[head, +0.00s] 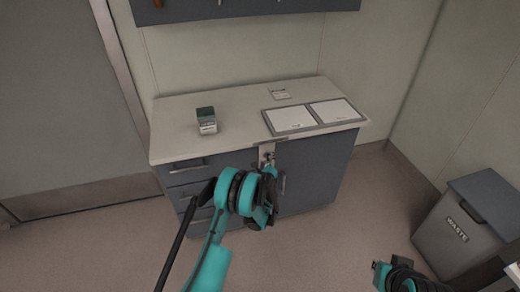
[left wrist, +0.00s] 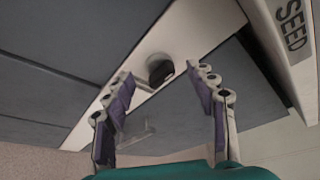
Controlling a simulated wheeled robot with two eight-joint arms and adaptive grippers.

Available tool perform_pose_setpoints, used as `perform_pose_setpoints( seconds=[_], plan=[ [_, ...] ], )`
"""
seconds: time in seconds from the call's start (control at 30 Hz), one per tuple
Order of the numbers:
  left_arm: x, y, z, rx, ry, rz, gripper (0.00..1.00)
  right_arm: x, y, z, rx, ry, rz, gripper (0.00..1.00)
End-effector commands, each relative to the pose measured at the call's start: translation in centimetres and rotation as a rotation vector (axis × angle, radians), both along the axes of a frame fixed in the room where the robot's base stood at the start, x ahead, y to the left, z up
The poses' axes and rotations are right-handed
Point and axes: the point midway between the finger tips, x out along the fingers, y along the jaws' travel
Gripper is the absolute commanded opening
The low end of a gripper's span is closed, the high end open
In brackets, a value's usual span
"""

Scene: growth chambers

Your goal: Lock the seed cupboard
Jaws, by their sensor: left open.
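The seed cupboard has a dark grey-blue door (head: 315,172) under the right half of a counter; the door looks shut. A pale upright plate at its left edge carries a round dark lock (head: 267,157). In the left wrist view the lock (left wrist: 160,68) is a dark knob in a round collar, its turn hard to read. My left gripper (head: 268,180) is in front of the plate. In the left wrist view its open, empty fingers (left wrist: 165,88) stand either side of the lock, apart from it. My right gripper (head: 385,275) is low at right; its jaws are unclear.
Drawers (head: 187,180) fill the counter's left side. A small dark-topped box (head: 206,121) and two framed sheets (head: 313,116) lie on the counter (head: 170,118). A "SEED" label (left wrist: 290,25) sits on the edge above the lock. A waste bin (head: 455,235) stands at right.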

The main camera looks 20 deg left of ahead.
Motion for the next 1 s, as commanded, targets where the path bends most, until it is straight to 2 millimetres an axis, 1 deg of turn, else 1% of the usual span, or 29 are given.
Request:
perform_pose_setpoints(
  seconds=[0.17,0.43,0.47,0.53,0.8,0.83,1.0],
  plan=[
    [0.3,-0.6,0.5,0.254,0.173,-0.003,0.57,0.0,0.0,0.0,0.000,0.000,0.000,0.00],
    [0.8,-1.4,0.6,0.734,0.496,-0.003,0.57,0.0,0.0,0.0,0.000,0.000,0.000,0.00],
    [0.6,-1.5,0.8,0.766,0.517,-0.002,0.57,0.0,0.0,0.2,0.000,0.000,0.000,0.00],
    [-0.8,-2.3,1.8,0.755,0.508,-0.004,0.57,0.0,0.0,1.1,0.000,0.000,0.000,0.00],
    [-5.2,-5.2,4.0,0.751,0.505,-0.003,0.57,0.0,0.0,3.0,0.000,0.000,0.000,0.00],
    [-5.5,-5.2,4.5,0.736,0.503,0.001,0.57,0.0,0.0,3.0,0.000,0.000,0.000,0.00],
    [-6.2,-4.5,7.9,0.560,0.477,0.044,0.57,0.0,0.0,3.1,0.000,0.000,0.000,0.00]
  ],
)
